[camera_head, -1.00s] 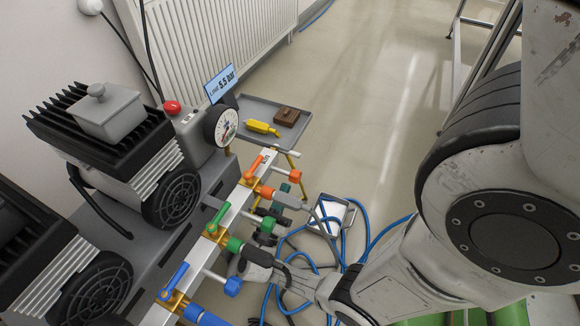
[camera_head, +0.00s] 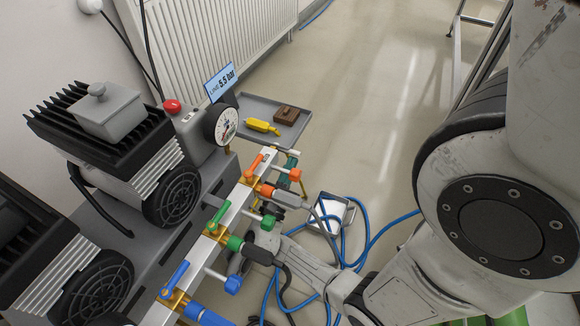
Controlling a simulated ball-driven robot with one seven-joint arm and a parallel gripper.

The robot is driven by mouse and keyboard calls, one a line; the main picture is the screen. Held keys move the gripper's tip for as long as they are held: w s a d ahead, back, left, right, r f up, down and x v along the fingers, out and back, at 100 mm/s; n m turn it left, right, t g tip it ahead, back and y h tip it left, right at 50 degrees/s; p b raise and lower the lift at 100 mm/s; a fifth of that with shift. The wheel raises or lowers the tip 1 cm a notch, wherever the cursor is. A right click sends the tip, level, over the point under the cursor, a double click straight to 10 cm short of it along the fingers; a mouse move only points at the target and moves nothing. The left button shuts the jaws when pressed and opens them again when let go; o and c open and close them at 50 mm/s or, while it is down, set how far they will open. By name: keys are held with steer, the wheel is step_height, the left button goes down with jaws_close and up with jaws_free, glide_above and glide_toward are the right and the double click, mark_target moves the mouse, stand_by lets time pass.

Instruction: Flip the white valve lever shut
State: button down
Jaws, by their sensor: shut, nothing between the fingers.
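A small pale lever-like piece (camera_head: 287,150) shows at the bar's far end, pointing right. It may be the white valve lever, but it is too small to be sure. My gripper (camera_head: 264,236) is shut and empty, low on the right side of the bar between the orange and green couplings. It is apart from the pale piece. Its fingertips are partly hidden by hoses and fittings.
A compressor (camera_head: 120,150) and pressure gauge (camera_head: 222,125) stand left of the bar. A grey tray (camera_head: 262,108) holds a yellow tool (camera_head: 262,126) and a brown block (camera_head: 286,114). Blue hoses (camera_head: 384,231) loop around a small floor tray (camera_head: 349,217).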

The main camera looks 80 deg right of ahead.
steer(key=shift+s+r+n+t+p, duration=0.1)
steer(key=shift+r+n+t+p, duration=0.4)
steer(key=shift+p, duration=0.4)
steer(key=shift+s+n+t+p, duration=0.1)
steer(key=shift+n+t+p, duration=0.2)
steer(key=shift+n+p, duration=0.35)
steer(key=shift+f, duration=0.1)
steer(key=shift+f+b, duration=0.2)
steer(key=shift+b, duration=0.15)
steer(key=d+f+b+v, duration=0.1)
steer(key=f+b+v, duration=0.1)
steer(key=v, duration=1)
steer(key=shift+f+b, duration=0.5)
steer(key=shift+s+a, duration=0.1)
steer(key=shift+s, duration=0.05)
